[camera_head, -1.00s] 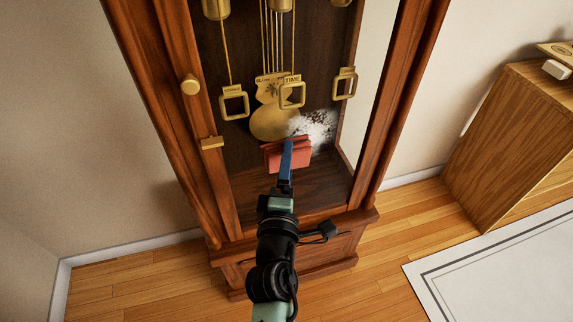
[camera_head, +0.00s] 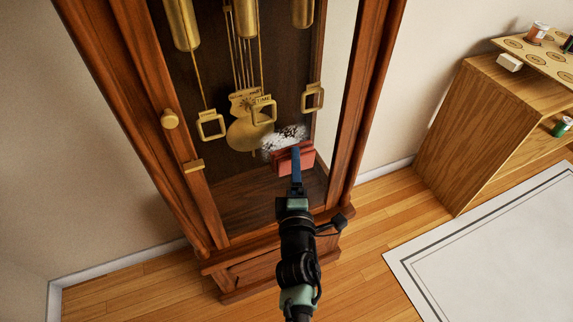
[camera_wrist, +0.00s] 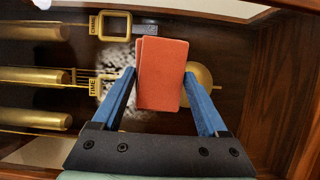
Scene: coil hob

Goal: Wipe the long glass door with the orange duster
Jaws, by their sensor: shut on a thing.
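The long glass door (camera_head: 236,188) belongs to a tall wooden clock. A patch of white and dark specks (camera_head: 285,136) shows on its lower glass, beside the brass pendulum (camera_head: 250,132). My gripper (camera_head: 296,160) is shut on the orange duster (camera_head: 305,159), a reddish block held at the glass just below the patch. In the wrist view the duster (camera_wrist: 162,73) sits between the blue fingers of my gripper (camera_wrist: 159,78), with the speckled patch (camera_wrist: 117,68) to its left, partly behind a finger. I cannot tell whether the duster touches the glass.
A round knob (camera_head: 170,118) and a small latch (camera_head: 194,166) stick out from the door's left frame. A wooden cabinet (camera_head: 480,130) stands at the right, with spools on top. A white rug (camera_head: 490,250) lies on the floor before it.

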